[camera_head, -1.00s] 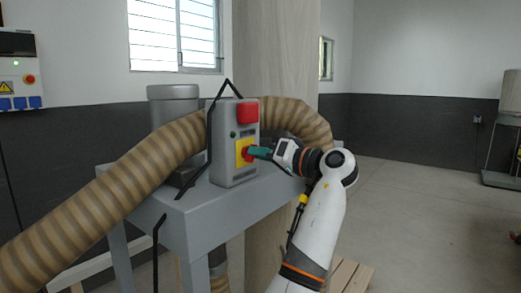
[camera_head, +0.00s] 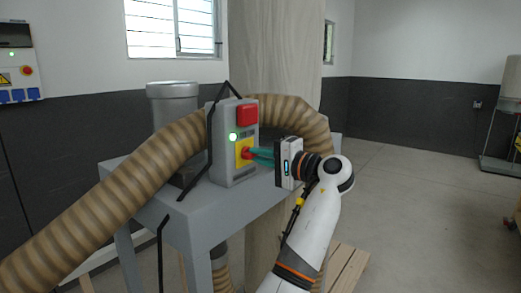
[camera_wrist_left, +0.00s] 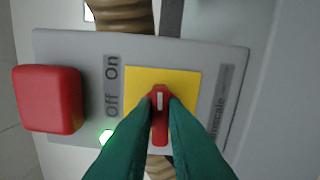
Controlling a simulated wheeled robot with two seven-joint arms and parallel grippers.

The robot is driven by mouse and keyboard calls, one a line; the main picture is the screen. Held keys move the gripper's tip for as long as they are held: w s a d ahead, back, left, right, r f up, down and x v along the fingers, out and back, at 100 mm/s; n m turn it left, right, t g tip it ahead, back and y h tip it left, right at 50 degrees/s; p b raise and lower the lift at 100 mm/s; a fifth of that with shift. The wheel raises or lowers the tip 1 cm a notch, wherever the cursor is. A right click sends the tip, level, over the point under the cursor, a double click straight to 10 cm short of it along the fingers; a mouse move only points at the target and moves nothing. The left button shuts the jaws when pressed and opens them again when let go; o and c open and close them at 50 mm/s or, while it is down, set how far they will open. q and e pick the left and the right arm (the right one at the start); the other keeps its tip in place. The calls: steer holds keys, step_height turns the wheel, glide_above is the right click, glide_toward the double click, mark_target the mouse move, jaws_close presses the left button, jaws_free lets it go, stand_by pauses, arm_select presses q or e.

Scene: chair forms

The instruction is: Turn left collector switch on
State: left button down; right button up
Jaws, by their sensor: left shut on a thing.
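The left collector switch is a red rotary knob (camera_head: 247,154) on a yellow plate (camera_head: 240,161) on the front of a grey control box (camera_head: 222,174). In the left wrist view the red knob (camera_wrist_left: 159,122) stands between the teal fingers, on the yellow plate (camera_wrist_left: 186,84), beside the words "On" and "Off". My left gripper (camera_head: 254,154) is shut on the knob; its fingertips also show in the left wrist view (camera_wrist_left: 160,104). A green lamp (camera_head: 233,137) on the box is lit, and its glow shows in the left wrist view (camera_wrist_left: 105,137). My right gripper is not in view.
A large red button (camera_head: 247,115) sits above the knob. The box stands on a grey metal stand (camera_head: 200,222). A ribbed brown hose (camera_head: 100,203) passes behind the box and down to the left. Open floor (camera_head: 430,200) lies to the right.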

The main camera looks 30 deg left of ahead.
arm_select(q)
steer(key=shift+m+p, duration=0.3)
steer(key=shift+m, duration=0.4)
steer(key=c, duration=1.5)
jaws_free()
steer(key=shift+o, duration=0.2)
steer(key=shift+d, duration=0.1)
steer(key=d+b, duration=0.4)
steer(key=d, duration=0.7)
steer(key=shift+s+d+b, duration=0.4)
